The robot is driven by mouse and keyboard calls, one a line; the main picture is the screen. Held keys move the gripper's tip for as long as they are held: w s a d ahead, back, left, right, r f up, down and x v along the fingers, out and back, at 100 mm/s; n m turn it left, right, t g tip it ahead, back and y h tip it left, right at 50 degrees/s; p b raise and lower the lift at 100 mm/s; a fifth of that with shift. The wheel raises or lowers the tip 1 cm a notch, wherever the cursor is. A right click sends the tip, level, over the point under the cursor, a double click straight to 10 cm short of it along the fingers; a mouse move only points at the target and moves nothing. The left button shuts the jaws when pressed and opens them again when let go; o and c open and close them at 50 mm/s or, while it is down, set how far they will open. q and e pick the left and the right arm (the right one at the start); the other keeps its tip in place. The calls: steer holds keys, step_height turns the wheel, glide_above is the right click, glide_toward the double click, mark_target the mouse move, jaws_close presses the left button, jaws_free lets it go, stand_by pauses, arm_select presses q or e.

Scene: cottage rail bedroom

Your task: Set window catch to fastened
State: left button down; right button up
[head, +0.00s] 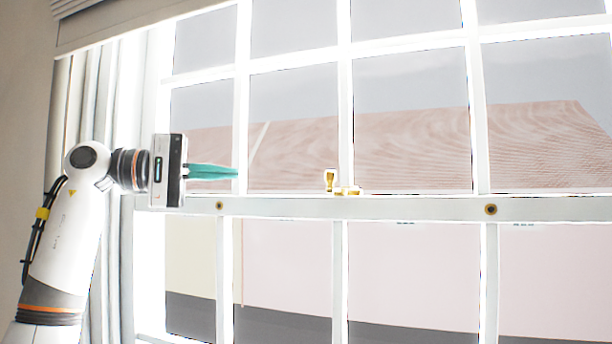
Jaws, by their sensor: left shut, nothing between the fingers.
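The brass window catch (331,181) sits on the middle rail of the window, a little right of the picture's centre. One brass part stands upright with a wider top, and a low brass piece (349,191) lies just right of it on the rail. My left gripper (237,173) comes in from the left with its teal fingers together and empty. Its tips point right toward the catch, slightly above the rail, with a clear gap between. My right gripper is not in view.
The white middle rail (400,208) runs across the window and carries two round brass fittings, one on the left (220,205) and one on the right (491,209). White glazing bars (345,100) divide the panes. A pale curtain (88,150) hangs at the left behind my arm.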

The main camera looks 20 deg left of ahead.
arm_select(q)
steer(key=s+d+p+x, duration=0.1)
steer(key=p+x, duration=0.4)
steer(key=x, duration=0.8)
steer(key=shift+s+d, duration=0.3)
steer(key=shift+s, duration=0.55)
steer(key=shift+w, duration=0.1)
steer(key=shift+f, duration=0.1)
steer(key=shift+s+d+n+t+b, duration=0.2)
steer(key=shift+n+t+b, duration=0.1)
steer(key=shift+n+t, duration=0.1)
